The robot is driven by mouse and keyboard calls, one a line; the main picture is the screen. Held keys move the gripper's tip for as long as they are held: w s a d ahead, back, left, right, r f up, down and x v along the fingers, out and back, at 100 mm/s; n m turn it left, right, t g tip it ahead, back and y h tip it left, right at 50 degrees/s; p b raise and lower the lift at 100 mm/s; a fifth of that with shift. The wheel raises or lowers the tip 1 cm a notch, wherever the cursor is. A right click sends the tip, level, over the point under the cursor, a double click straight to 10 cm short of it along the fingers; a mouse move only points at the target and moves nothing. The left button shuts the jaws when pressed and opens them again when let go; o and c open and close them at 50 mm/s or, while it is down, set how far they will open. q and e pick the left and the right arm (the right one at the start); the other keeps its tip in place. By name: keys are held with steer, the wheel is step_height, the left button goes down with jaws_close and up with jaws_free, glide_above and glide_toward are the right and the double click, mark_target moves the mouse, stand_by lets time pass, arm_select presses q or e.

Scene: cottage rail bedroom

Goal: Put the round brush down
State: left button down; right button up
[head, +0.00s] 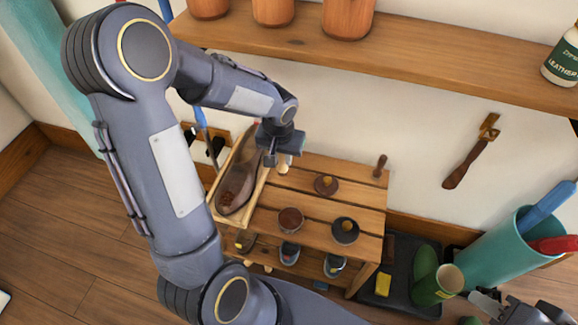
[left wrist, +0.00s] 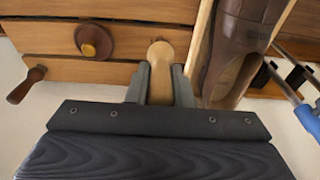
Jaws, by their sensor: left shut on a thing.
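My left gripper (head: 281,158) is over the back left part of a slatted wooden bench (head: 300,205). It is shut on a pale wooden piece (head: 285,168), which I take to be the round brush. In the left wrist view the round brush (left wrist: 160,62) shows its rounded pale end between the two fingers (left wrist: 160,85). Its bristles are not seen, and I cannot tell whether it touches the bench. My right gripper (head: 505,308) is at the lower right corner of the head view, partly cut off, and its jaw opening is unclear.
A brown shoe (head: 238,180) lies in a wooden tray (head: 258,192) just left of the left gripper. A brown round lid (head: 326,185), a reddish tin (head: 290,220) and a dark round tin (head: 345,231) stand on the bench. A shelf (head: 420,62) overhangs behind. Bare slats lie between.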

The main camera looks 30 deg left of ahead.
arm_select(q)
steer(key=shift+w+a+f+b, duration=0.1)
steer(key=shift+w+f+b, duration=0.4)
steer(key=shift+f, duration=0.75)
steer(key=shift+w+f+b, duration=0.2)
steer(key=shift+w+f, duration=0.5)
steer(key=shift+f, duration=0.5)
steer(key=shift+w+a+f+b, duration=0.1)
steer(key=shift+w+f+b, duration=0.4)
steer(key=shift+f, duration=0.75)
steer(key=shift+w, duration=0.1)
steer(key=shift+f, duration=0.2)
steer(key=c, duration=1.3)
jaws_free()
steer(key=shift+r, duration=0.1)
